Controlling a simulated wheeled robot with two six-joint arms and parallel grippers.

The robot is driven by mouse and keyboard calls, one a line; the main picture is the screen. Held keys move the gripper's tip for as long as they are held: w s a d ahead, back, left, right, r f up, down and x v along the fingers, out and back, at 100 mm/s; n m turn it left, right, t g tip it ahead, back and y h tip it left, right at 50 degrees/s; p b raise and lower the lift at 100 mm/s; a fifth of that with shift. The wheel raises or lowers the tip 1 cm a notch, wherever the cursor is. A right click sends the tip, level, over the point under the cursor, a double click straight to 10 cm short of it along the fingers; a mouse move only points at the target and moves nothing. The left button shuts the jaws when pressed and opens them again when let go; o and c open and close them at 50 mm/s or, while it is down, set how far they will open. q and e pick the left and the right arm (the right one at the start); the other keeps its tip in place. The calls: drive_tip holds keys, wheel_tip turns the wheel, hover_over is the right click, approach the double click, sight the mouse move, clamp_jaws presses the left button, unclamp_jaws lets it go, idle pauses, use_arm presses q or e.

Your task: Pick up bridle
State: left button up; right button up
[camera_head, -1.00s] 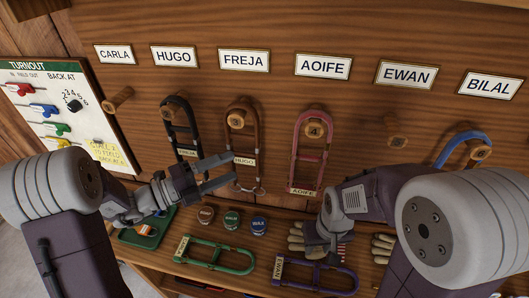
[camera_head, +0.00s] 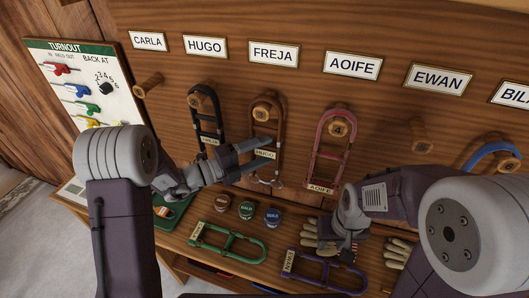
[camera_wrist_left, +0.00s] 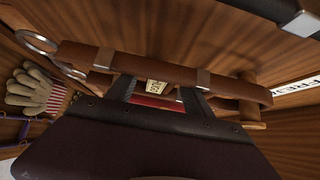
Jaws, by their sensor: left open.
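A brown bridle (camera_head: 281,125) with a HUGO tag hangs on a peg under the FREJA plate. My left gripper (camera_head: 270,148) is open at the tag on this bridle. In the left wrist view, the open fingers (camera_wrist_left: 158,96) point at the brown strap (camera_wrist_left: 150,66), with the tag showing between them. A black bridle tagged FREJA (camera_head: 194,105) hangs under the HUGO plate. A pink bridle tagged AOIFE (camera_head: 310,150) hangs under AOIFE, and a blue bridle (camera_head: 480,153) hangs at the right. My right gripper (camera_head: 345,250) is low by the gloves; its fingers are unclear.
A green bridle (camera_head: 250,238) and a purple bridle tagged EWAN (camera_head: 325,280) lie on the shelf. Three tins (camera_head: 247,210) and gloves (camera_head: 320,236) are behind them. The CARLA peg (camera_head: 150,84) and EWAN peg (camera_head: 416,134) are bare. A turnout board (camera_head: 75,70) is at left.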

use_arm(q)
drive_tip(key=shift+w+d, duration=0.3)
drive_tip(key=shift+d, duration=0.35)
drive_tip(key=shift+s+a, duration=0.1)
drive_tip(key=shift+a, duration=0.1)
drive_tip(key=c, duration=0.8)
clamp_jaws()
